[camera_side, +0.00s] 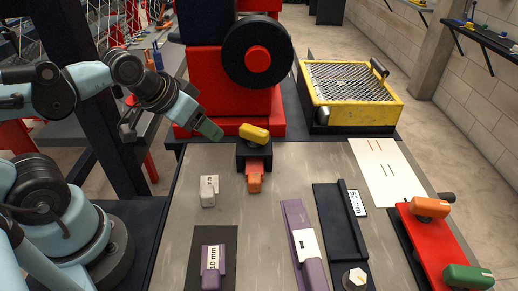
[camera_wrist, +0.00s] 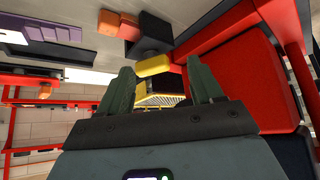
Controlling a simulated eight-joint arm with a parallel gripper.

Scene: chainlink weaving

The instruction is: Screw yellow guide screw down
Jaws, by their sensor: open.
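The yellow guide screw (camera_side: 254,133) sits on top of a black block (camera_side: 253,157) in front of the red machine. Its long head lies roughly crosswise. In the wrist view the yellow screw (camera_wrist: 154,65) shows beyond and between my two fingers, next to the black block (camera_wrist: 150,33). My gripper (camera_side: 211,131) is to the left of the screw in the side view, apart from it. In the wrist view my gripper (camera_wrist: 162,88) has its green fingers spread apart with nothing between them. An orange piece (camera_side: 255,174) sticks out of the block's front.
The red machine (camera_side: 205,75) with a black wheel (camera_side: 284,54) stands behind the block. A yellow mesh-topped tray (camera_side: 318,112) is at the back right. A white block (camera_side: 208,191), purple gauges (camera_side: 299,218) and a red fixture (camera_side: 420,236) sit on the table.

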